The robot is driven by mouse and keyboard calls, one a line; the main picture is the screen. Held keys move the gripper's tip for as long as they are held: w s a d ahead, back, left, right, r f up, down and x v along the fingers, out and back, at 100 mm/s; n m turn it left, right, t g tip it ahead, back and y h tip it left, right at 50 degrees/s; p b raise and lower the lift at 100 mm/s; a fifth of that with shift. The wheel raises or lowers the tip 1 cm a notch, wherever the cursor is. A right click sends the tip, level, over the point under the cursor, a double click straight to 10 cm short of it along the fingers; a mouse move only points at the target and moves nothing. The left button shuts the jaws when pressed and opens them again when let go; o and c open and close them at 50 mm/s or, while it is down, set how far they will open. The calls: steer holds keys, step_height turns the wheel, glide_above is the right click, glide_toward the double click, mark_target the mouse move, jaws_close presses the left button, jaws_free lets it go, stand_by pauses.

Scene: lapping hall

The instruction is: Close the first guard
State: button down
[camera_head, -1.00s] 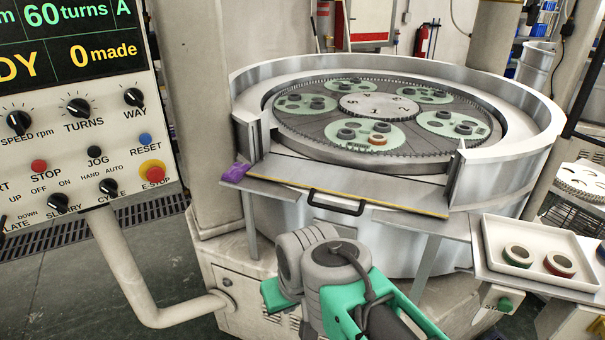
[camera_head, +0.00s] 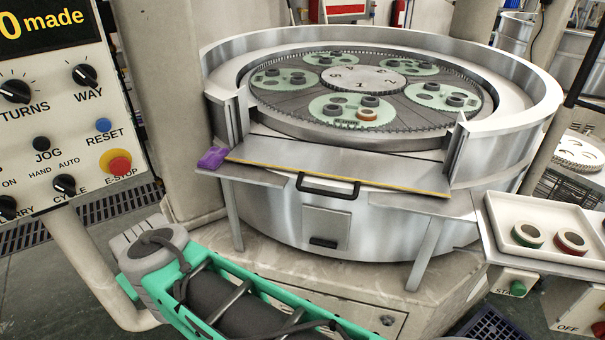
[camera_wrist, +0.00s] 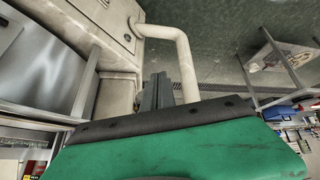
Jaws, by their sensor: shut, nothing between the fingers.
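The guard (camera_head: 290,160) is a flat metal panel at the front gap of the round lapping machine (camera_head: 545,110). It lies folded down and open, with a yellow strip along its outer edge. Its black handle (camera_head: 328,186) hangs at the front edge. Upright wall ends stand on both sides of the gap. My gripper (camera_wrist: 157,92) shows in the wrist view as two grey fingers, shut and empty, partly hidden behind my own green and black housing. It is apart from the guard. In the head view my arm is at the lower left, and the fingers cannot be made out.
A purple cloth (camera_head: 212,158) lies on the ledge left of the guard. A control panel (camera_head: 60,150) stands at the left. A white tray (camera_head: 541,251) with rings is at the right. A pale bent pipe (camera_wrist: 183,60) runs near the fingers in the wrist view.

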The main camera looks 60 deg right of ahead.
steer(key=w+d+f+m+t+h+b, duration=0.1)
steer(key=d+f+h+b, duration=0.3)
steer(key=d, duration=0.5)
steer(key=d+f+m+t+h+b, duration=0.1)
steer(key=d+f+h+b, duration=0.15)
steer(key=d+b, duration=0.45)
steer(key=s+d+r+m+g+h+b, duration=0.1)
steer(key=s+d+h+b, duration=0.3)
steer(key=d, duration=0.4)
steer(key=s+d+h+b, duration=0.3)
steer(key=s+d+h, duration=0.1)
steer(key=d, duration=0.3)
steer(key=s+d+r+n+g+h+b, duration=0.1)
steer(key=s+r+n+h+b, duration=0.2)
steer(key=s+n+h+b, duration=0.6)
steer(key=shift+m+h, duration=0.25)
steer(key=shift+m, duration=0.65)
steer(key=s+p+x, duration=0.1)
steer(key=p+x, duration=0.1)
steer(key=x, duration=0.2)
steer(key=s+p+x, duration=0.1)
steer(key=p+x, duration=0.1)
steer(key=x, duration=0.3)
steer(key=s+p+x, duration=0.1)
steer(key=p+x, duration=0.1)
steer(key=x, duration=0.2)
steer(key=shift+d+r, duration=0.35)
steer(key=shift+r, duration=0.1)
steer(key=shift+f, duration=0.1)
